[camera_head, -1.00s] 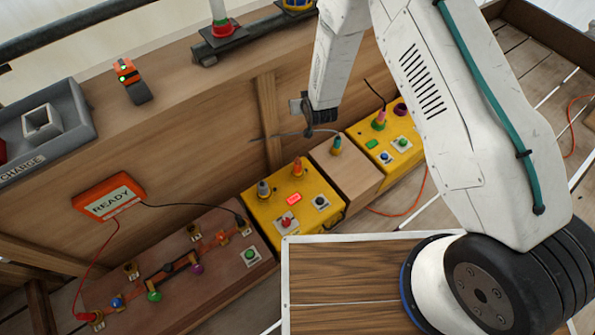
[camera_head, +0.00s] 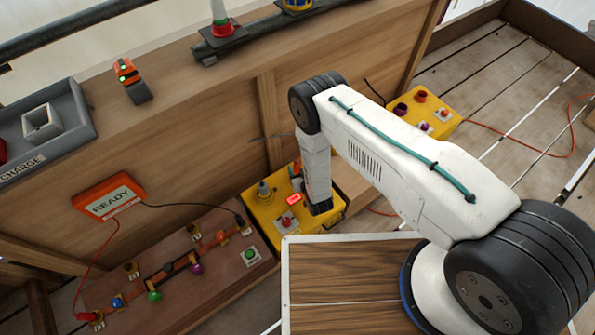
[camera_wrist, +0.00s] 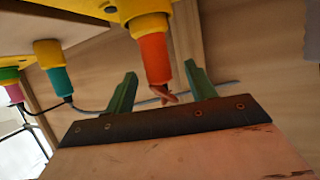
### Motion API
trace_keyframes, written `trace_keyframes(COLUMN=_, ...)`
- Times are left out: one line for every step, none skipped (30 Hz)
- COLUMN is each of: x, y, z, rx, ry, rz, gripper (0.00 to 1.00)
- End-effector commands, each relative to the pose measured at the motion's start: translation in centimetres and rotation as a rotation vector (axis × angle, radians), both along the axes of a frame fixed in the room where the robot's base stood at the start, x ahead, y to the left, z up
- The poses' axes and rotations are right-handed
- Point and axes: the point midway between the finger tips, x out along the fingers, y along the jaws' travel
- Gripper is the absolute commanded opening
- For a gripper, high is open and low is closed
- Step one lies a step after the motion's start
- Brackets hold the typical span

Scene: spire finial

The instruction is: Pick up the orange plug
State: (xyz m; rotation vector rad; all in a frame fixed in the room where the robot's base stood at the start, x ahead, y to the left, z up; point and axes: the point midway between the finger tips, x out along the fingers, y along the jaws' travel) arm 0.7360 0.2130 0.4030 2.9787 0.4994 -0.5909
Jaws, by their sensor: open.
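The orange plug (camera_wrist: 153,52) has a yellow collar and a bent, frayed-looking end in the wrist view. In the head view the orange plug (camera_head: 295,169) stands on the yellow box (camera_head: 258,212), partly hidden by my arm. My gripper (camera_wrist: 161,69) is open. Its two green fingers appear on either side of the plug's end in the wrist view, with space on both sides. I cannot tell whether they are level with it in depth. In the head view the fingers are hidden.
A grey plug (camera_head: 264,190), a lit red display (camera_head: 294,199) and a red button (camera_head: 286,222) are on the same box. A teal plug (camera_wrist: 57,72) is to the left in the wrist view. Another yellow box (camera_head: 442,122) stands at the right. A wooden wall (camera_head: 200,145) rises behind.

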Motion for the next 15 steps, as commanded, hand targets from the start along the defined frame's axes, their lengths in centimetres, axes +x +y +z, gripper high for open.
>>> trace_keyframes(x=0.7, y=0.1, z=-0.2, rx=0.001, ry=-0.002, rz=-0.001, gripper=0.55)
trace_keyframes(x=1.2, y=0.2, z=-0.4, rx=0.001, ry=-0.002, rz=-0.001, gripper=0.55)
trace_keyframes(x=1.8, y=0.4, z=-0.6, rx=0.001, ry=-0.003, rz=-0.001, gripper=0.55)
trace_keyframes(x=2.2, y=0.5, z=-0.8, rx=0.000, ry=-0.001, rz=-0.001, gripper=0.55)
trace_keyframes(x=2.6, y=0.6, z=-0.9, rx=0.000, ry=-0.002, rz=-0.001, gripper=0.55)
trace_keyframes(x=3.0, y=0.8, z=-1.2, rx=0.000, ry=-0.001, rz=0.000, gripper=0.55)
trace_keyframes(x=3.3, y=0.9, z=-1.3, rx=0.000, ry=0.000, rz=0.000, gripper=0.55)
trace_keyframes(x=3.5, y=1.0, z=-1.4, rx=0.000, ry=0.000, rz=0.000, gripper=0.55)
trace_keyframes(x=3.8, y=1.1, z=-1.6, rx=-0.001, ry=0.000, rz=0.000, gripper=0.55)
trace_keyframes(x=3.9, y=1.1, z=-1.6, rx=-0.001, ry=0.001, rz=0.000, gripper=0.55)
trace_keyframes(x=4.0, y=1.2, z=-1.6, rx=-0.001, ry=0.001, rz=0.000, gripper=0.55)
trace_keyframes(x=4.1, y=1.2, z=-1.6, rx=-0.001, ry=0.001, rz=0.000, gripper=0.55)
trace_keyframes(x=4.1, y=1.2, z=-1.6, rx=-0.001, ry=0.001, rz=0.000, gripper=0.55)
trace_keyframes(x=4.1, y=1.2, z=-1.6, rx=-0.001, ry=0.001, rz=0.000, gripper=0.55)
trace_keyframes(x=4.0, y=1.2, z=-1.6, rx=-0.001, ry=0.001, rz=0.000, gripper=0.55)
